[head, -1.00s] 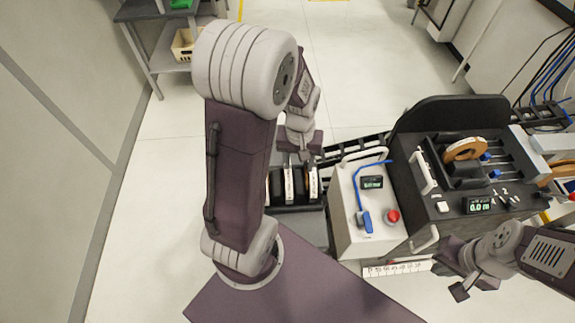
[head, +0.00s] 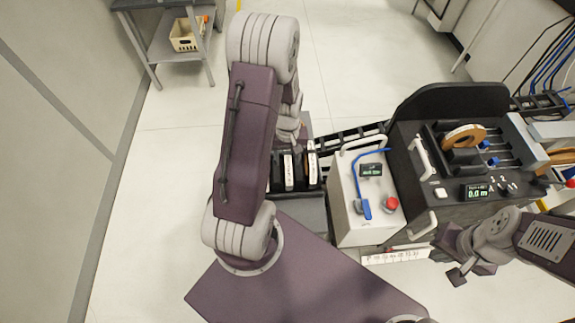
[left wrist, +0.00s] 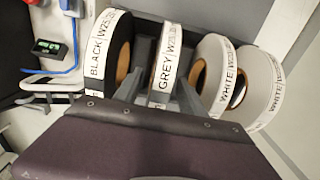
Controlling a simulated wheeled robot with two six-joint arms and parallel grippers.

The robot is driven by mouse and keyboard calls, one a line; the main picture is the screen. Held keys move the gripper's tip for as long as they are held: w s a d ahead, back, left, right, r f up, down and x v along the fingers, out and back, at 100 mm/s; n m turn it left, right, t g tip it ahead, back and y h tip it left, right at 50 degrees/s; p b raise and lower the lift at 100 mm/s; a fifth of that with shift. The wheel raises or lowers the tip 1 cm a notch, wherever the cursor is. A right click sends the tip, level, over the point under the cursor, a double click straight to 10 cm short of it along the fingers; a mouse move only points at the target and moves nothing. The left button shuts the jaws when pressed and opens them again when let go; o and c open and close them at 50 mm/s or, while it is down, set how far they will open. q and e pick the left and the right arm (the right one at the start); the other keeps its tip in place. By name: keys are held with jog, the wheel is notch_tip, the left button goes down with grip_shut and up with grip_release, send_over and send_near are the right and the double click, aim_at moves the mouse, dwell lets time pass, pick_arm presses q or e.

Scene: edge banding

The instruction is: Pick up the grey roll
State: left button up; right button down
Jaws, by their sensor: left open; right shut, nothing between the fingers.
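The grey roll (left wrist: 167,62) stands upright in the left wrist view, its white rim band reading GREY. It is between a black roll (left wrist: 110,50) and white rolls (left wrist: 210,75). My left gripper (left wrist: 157,92) is open, with one grey finger on each side of the grey roll's near part; contact cannot be told. In the head view several banded rolls (head: 289,170) stand in a dark holder, their labels too small to read. My left fingertips are hidden there behind my arm. My right gripper (head: 458,277) is shut and empty at the lower right.
A white control box (head: 352,205) with a red button (head: 390,204) stands right of the rolls. A dark machine (head: 450,175) with an orange-brown roll (head: 465,136) is beyond it. A shelf with a basket (head: 187,34) is at the back left. The left floor is clear.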

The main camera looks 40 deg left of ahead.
pick_arm(q)
jog(key=shift+w+a+f, duration=0.1)
jog(key=shift+f, duration=0.7)
grip_shut()
jog(key=shift+r, duration=0.1)
dwell(0.7)
